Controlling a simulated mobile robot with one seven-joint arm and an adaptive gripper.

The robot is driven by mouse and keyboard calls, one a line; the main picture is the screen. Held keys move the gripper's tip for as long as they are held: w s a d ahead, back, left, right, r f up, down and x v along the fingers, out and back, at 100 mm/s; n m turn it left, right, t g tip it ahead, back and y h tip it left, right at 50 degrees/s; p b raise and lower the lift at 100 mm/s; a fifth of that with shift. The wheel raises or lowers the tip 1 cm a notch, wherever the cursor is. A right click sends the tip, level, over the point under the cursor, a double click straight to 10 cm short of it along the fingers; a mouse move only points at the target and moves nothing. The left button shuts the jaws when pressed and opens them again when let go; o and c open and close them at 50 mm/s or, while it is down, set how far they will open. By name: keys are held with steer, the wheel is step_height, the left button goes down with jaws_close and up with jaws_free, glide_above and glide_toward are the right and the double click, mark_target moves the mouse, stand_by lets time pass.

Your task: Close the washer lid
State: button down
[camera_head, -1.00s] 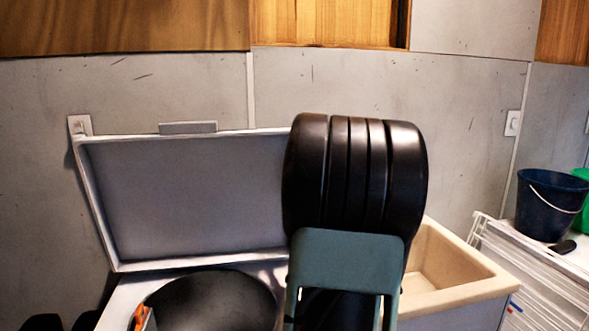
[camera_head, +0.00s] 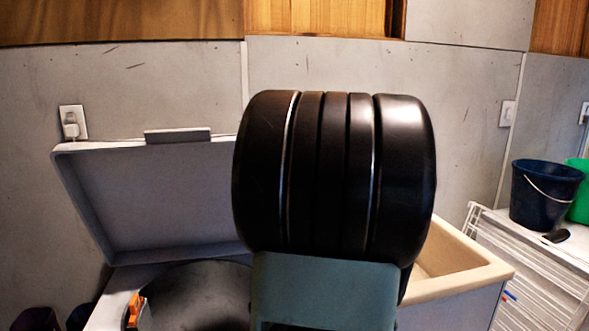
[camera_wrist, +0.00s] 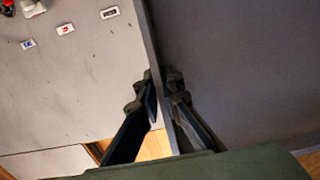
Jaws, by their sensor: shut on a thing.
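The washer lid (camera_head: 165,200) stands raised at the left in the head view, tilted a little forward from the wall, with its grey inner face showing. Below it is the washer's dark round opening (camera_head: 200,295), partly hidden by my arm. In the wrist view my gripper (camera_wrist: 160,88) has its two fingers on either side of the edge of the lid (camera_wrist: 240,70), shut on it. In the head view my dark arm covers the lid's right part and hides the gripper.
A beige sink (camera_head: 470,270) stands to the right of the washer. A dark blue bucket (camera_head: 545,195) and a green bucket (camera_head: 579,190) stand on a white unit at the far right. An orange item (camera_head: 136,308) is beside the washer opening. The wall (camera_head: 150,90) is close behind the lid.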

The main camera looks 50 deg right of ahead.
steer(key=shift+s+a+f+b, duration=0.2)
steer(key=shift+s+a+f, duration=0.2)
steer(key=shift+s+a, duration=0.3)
steer(key=shift+s+a+f+b, duration=0.2)
steer(key=shift+s+a+f, duration=0.2)
steer(key=shift+s, duration=0.45)
steer(key=c, duration=1.2)
jaws_free()
steer(key=shift+a, duration=0.1)
steer(key=shift+o, duration=0.2)
steer(key=shift+s+r, duration=0.1)
